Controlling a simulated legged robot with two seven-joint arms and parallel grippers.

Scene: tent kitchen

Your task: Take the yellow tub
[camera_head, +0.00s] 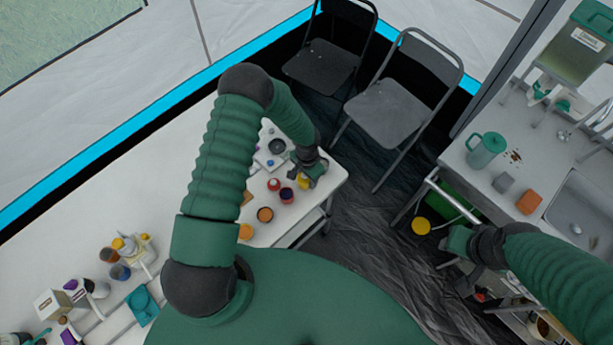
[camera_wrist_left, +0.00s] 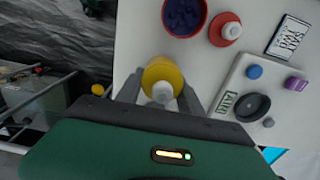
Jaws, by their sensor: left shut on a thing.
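The yellow tub (camera_head: 303,183) is at the right end of the white table. In the left wrist view the yellow tub (camera_wrist_left: 158,73) sits between the two fingers, with a pale rounded part on it. My left gripper (camera_head: 307,177) is shut on it; the gripper also shows in the wrist view (camera_wrist_left: 160,92). The fingers partly hide the tub, and I cannot tell whether it touches the table. My right gripper (camera_head: 455,243) hangs beside the steel sink unit on the right; its fingers are not clear.
A dark red bowl with purple contents (camera_wrist_left: 184,14) and a red-and-white item (camera_wrist_left: 226,29) stand close by. A grey tray (camera_wrist_left: 238,76) holds small items. Two folding chairs (camera_head: 390,108) stand behind the table. A teal pitcher (camera_head: 486,150) stands on the sink unit.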

